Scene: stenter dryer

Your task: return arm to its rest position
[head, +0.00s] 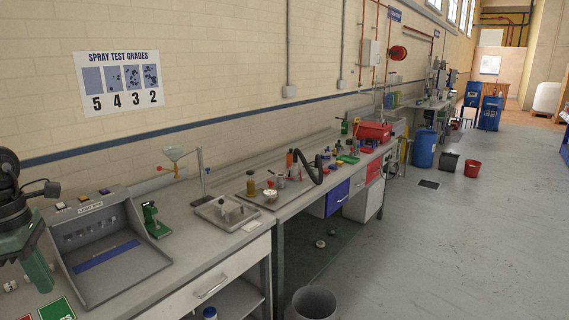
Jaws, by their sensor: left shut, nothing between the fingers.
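My left gripper (38,270) is at the far left edge of the head view. Its black wrist is partly cut off by the frame, and a dark green part slopes down below it over the near end of the bench. It is shut with nothing seen in it. It is left of the grey sloped light box (108,240), and I cannot tell whether it touches anything. My right gripper is not in view.
The long grey workbench (190,283) runs along the wall. On it are a small green device (154,222), a grey tray (226,212) and several bottles. A grey bin (313,303) stands on the floor in front. The floor (450,250) to the right is clear.

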